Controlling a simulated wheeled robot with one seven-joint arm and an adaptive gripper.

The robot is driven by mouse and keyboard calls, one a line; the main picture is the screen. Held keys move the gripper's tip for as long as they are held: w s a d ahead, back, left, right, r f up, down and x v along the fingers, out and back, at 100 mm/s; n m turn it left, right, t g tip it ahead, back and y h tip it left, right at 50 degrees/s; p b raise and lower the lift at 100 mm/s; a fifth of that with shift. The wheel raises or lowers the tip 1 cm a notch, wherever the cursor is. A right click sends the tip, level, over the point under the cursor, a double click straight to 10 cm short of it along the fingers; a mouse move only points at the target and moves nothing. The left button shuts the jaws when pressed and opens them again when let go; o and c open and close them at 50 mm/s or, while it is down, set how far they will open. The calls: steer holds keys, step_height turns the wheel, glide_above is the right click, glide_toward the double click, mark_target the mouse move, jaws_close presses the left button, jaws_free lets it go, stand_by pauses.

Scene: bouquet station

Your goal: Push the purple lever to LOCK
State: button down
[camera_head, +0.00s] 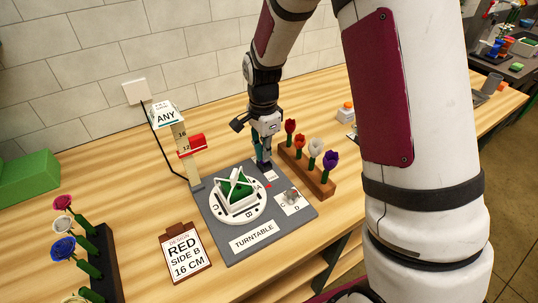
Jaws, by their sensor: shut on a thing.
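My gripper (263,156) points down at the back edge of the grey turntable board (222,216), right of the turntable. Its fingers are shut on a small dark purple piece, the purple lever (263,164), which is mostly hidden by them. A small white label (272,176) lies just in front of the lever; its text is too small to read. The round white turntable (238,208) carries a green block with a white frame over it (236,186). I cannot tell the lever's exact position from here.
A flower rack (318,182) stands close to the right of my gripper. A height post with a red slider (192,144) and an "ANY" sign stands at left. A "RED SIDE B 16 CM" clipboard (186,252) lies in front. Another flower rack (104,262) is at lower left.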

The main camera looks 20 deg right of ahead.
steer(key=shift+r+p, duration=0.3)
steer(key=shift+r, duration=0.2)
steer(key=shift+s+r+p, duration=0.1)
steer(key=shift+r+p, duration=0.2)
steer(key=shift+r, duration=0.3)
steer(key=shift+r+p, duration=0.9)
steer(key=shift+r, duration=1.35)
steer(key=s+r+n+t, duration=0.1)
steer(key=s+r+n, duration=0.3)
steer(key=s+r, duration=0.3)
steer(key=s+r+n+t, duration=0.2)
steer(key=s+r+n, duration=0.15)
steer(key=r, duration=0.45)
steer(key=s+r+n+t, duration=0.1)
steer(key=s+n, duration=0.3)
steer(key=s, duration=0.4)
steer(key=s+d+r+n+t, duration=0.1)
steer(key=s+r+n, duration=0.3)
steer(key=s, duration=0.4)
steer(key=shift+r, duration=0.1)
